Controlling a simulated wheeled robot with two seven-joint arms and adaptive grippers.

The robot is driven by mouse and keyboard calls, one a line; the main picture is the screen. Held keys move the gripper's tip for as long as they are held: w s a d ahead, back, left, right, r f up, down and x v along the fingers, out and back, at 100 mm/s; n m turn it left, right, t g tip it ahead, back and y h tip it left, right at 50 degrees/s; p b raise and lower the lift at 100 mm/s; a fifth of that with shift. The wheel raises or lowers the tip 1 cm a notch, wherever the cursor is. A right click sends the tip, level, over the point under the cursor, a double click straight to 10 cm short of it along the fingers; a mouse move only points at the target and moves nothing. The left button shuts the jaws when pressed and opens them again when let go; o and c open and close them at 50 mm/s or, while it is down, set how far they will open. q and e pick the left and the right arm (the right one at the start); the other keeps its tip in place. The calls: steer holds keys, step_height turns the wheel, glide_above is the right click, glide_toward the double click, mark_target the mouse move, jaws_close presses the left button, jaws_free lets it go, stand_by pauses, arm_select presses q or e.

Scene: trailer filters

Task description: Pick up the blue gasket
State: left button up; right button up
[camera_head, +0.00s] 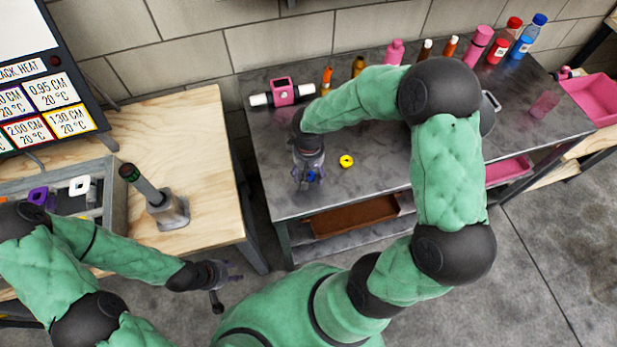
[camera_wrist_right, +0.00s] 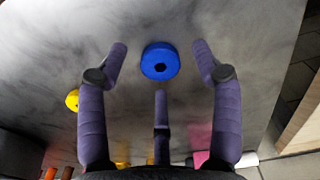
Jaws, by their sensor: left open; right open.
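The blue gasket (camera_head: 311,177) lies on the dark metal table, partly hidden by my right gripper (camera_head: 308,172) in the head view. In the right wrist view the blue gasket (camera_wrist_right: 160,61) is a thick ring with a small central hole. It shows between the open, empty fingers of my right gripper (camera_wrist_right: 160,65), with a visible gap on both sides. My left gripper (camera_head: 222,288) is open and empty, low over the floor gap between the two tables.
A yellow gasket (camera_head: 346,161) lies right of the blue one. The metal table (camera_head: 270,192) also bears a pink device (camera_head: 283,93) and several bottles along the back. A wooden table (camera_head: 190,115) with a dark-handled tool (camera_head: 160,200) stands left.

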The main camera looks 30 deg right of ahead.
steer(key=shift+f, duration=0.4)
steer(key=c, duration=0.9)
steer(key=shift+o, duration=0.2)
steer(key=shift+r, duration=0.15)
